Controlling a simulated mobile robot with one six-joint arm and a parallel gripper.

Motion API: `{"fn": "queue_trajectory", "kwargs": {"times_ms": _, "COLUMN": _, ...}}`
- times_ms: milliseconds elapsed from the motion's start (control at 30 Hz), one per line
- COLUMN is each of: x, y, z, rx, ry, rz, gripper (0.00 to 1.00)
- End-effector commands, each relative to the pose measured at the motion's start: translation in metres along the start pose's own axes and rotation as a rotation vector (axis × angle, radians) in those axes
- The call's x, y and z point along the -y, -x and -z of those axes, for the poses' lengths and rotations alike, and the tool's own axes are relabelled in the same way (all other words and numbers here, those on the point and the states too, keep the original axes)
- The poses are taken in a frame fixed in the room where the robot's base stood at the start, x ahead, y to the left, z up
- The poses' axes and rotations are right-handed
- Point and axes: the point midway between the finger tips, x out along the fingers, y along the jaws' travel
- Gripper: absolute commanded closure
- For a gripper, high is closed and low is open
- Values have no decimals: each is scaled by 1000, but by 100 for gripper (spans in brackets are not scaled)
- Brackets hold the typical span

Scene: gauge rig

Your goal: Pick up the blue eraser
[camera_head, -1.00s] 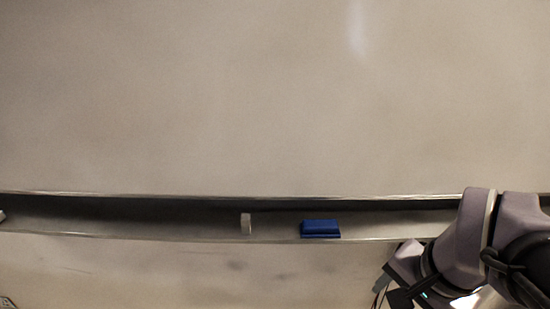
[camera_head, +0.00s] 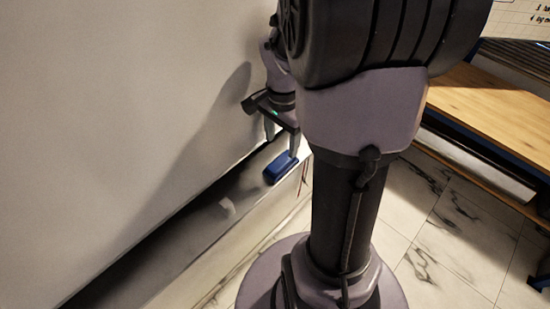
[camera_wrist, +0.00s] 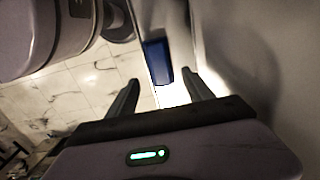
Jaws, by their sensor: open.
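The blue eraser (camera_head: 281,167) lies on the ledge (camera_head: 190,240) below the whiteboard, near the ledge's right end. My gripper (camera_head: 282,143) is above the eraser, pointing down, with its two fingers apart. In the wrist view the eraser (camera_wrist: 158,62) shows beyond the fingertips, between the lines of the two fingers of my gripper (camera_wrist: 162,84). The gripper is open and empty. In the head view one finger overlaps the eraser's right edge; I cannot tell whether they touch.
The whiteboard (camera_head: 110,110) rises right behind the ledge. A wooden table (camera_head: 490,120) stands at the right. The marble floor (camera_head: 450,240) between is clear.

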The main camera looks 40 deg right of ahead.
Motion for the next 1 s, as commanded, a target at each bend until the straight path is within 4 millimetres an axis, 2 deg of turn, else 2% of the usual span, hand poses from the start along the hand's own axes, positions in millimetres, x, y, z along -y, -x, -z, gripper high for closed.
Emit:
{"fn": "queue_trajectory", "kwargs": {"times_ms": 33, "x": 0, "y": -12, "z": 0, "rx": 1, "ry": 0, "rz": -2, "gripper": 40}}
{"fn": "queue_trajectory", "kwargs": {"times_ms": 167, "x": 0, "y": -25, "z": 0, "rx": 1, "ry": 0, "rz": 0, "gripper": 40}}
{"fn": "queue_trajectory", "kwargs": {"times_ms": 400, "x": -3, "y": -70, "z": 2, "rx": 2, "ry": 1, "rz": -1, "gripper": 40}}
{"fn": "queue_trajectory", "kwargs": {"times_ms": 500, "x": -3, "y": -76, "z": 2, "rx": 0, "ry": 1, "rz": 0, "gripper": 40}}
{"fn": "queue_trajectory", "kwargs": {"times_ms": 667, "x": -2, "y": -75, "z": 2, "rx": 0, "ry": 1, "rz": 1, "gripper": 40}}
{"fn": "queue_trajectory", "kwargs": {"times_ms": 767, "x": -2, "y": -75, "z": 2, "rx": 0, "ry": 1, "rz": 1, "gripper": 56}}
{"fn": "queue_trajectory", "kwargs": {"times_ms": 900, "x": -2, "y": -75, "z": 2, "rx": 0, "ry": 1, "rz": 1, "gripper": 83}}
{"fn": "queue_trajectory", "kwargs": {"times_ms": 1000, "x": -2, "y": -75, "z": 2, "rx": 0, "ry": 1, "rz": 1, "gripper": 100}}
